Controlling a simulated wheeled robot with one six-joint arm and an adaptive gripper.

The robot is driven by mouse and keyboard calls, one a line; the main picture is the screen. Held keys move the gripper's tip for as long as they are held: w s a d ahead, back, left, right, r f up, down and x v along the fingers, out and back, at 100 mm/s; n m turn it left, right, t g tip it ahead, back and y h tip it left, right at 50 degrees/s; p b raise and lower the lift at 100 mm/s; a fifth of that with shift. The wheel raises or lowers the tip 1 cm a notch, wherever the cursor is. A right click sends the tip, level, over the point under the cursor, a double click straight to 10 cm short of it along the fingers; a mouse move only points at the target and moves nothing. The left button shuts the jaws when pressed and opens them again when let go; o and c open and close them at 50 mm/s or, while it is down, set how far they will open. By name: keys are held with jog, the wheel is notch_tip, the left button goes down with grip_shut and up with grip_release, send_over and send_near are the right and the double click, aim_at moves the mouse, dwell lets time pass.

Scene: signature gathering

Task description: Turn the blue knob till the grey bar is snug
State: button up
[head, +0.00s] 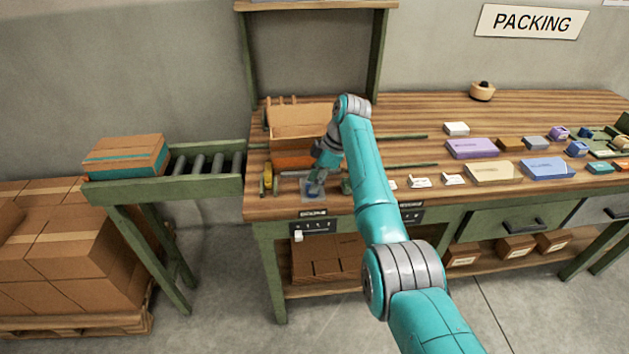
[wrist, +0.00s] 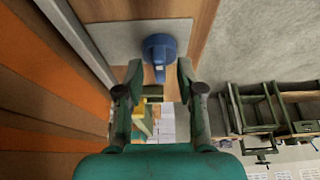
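The blue knob (wrist: 159,50) shows in the wrist view on a light grey plate (wrist: 118,38), its narrow grip pointing down the picture. My gripper (wrist: 159,74) is open, with one fingertip on each side of the knob's grip; I cannot tell whether either touches. In the head view my gripper (head: 315,187) points down over the plate at the bench's front left, and the knob is mostly hidden. A grey bar (wrist: 77,38) runs diagonally at upper left in the wrist view, beside orange-brown cardboard (wrist: 45,85). Any gap between them is unclear.
An open carton (head: 300,122) stands behind my gripper on the wooden bench (head: 420,117). A roller conveyor (head: 205,165) with a taped box (head: 125,155) adjoins at left. Small boxes, including a purple one (head: 472,148), lie to the right.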

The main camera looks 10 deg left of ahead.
jog(key=shift+f, duration=0.15)
jog(key=shift+c, duration=0.2)
grip_shut()
